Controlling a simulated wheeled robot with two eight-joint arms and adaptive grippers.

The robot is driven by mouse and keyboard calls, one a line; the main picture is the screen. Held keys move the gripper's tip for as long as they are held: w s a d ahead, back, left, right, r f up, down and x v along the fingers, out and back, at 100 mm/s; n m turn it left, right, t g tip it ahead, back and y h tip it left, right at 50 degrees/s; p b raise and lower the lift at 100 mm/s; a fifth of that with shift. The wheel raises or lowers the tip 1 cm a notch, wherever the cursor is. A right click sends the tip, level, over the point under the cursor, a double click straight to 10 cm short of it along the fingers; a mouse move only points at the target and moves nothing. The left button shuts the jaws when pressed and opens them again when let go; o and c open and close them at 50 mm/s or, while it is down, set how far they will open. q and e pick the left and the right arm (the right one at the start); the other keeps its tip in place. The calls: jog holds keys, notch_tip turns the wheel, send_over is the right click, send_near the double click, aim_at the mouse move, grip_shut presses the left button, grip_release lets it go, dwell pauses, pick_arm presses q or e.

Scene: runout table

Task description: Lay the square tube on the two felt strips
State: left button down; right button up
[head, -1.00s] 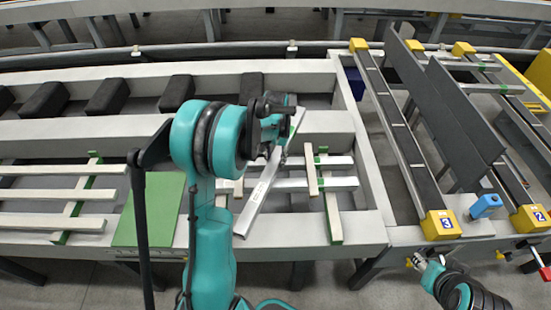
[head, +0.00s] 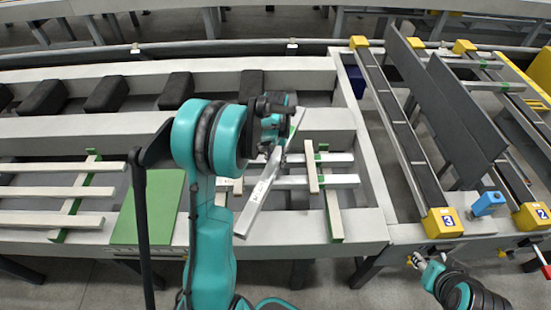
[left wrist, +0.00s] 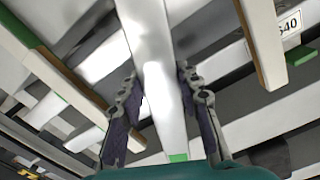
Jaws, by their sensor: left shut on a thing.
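A pale square tube (head: 254,202) with a label lies slanted in the head view, above other bars on the grey table. My left gripper (head: 277,150) is shut on this tube. In the left wrist view the tube (left wrist: 150,60) runs between my left fingers (left wrist: 157,95). A long pale strip with green ends (head: 332,205) stands to the right of the tube; a shorter wooden strip (head: 312,170) is beside it. Which of these are the felt strips, and whether the tube touches anything, I cannot tell. My right gripper (head: 419,262) is low at the right, its jaws unclear.
Two silvery bars (head: 335,181) lie crosswise near the tube. Several pale bars (head: 50,193) rest over a green-edged strip at the left. A green panel (head: 150,210) is left of my arm. Black blocks (head: 108,94) line the back. A yellow-ended rack (head: 440,224) stands right.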

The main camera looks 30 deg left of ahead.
aim_at(275, 159)
pick_arm(q)
jog(key=shift+f, duration=0.15)
jog(key=c, duration=1)
grip_release()
notch_tip(275, 159, up, 12)
jog(key=s+d+r+m+t, duration=0.1)
jog(key=s+d+r+t, duration=0.3)
jog(key=s+d, duration=0.6)
jog(key=s+d+f+t, duration=0.1)
jog(key=s, duration=0.2)
jog(key=s+d+f+t, duration=0.1)
jog(key=s+d, duration=0.1)
jog(key=s, duration=0.1)
jog(key=s+d+f+t, duration=0.1)
jog(key=s+d, duration=0.1)
jog(key=s, duration=0.1)
jog(key=shift+d+m+b, duration=0.25)
jog(key=shift+m+b, duration=0.1)
jog(key=shift+m, duration=0.05)
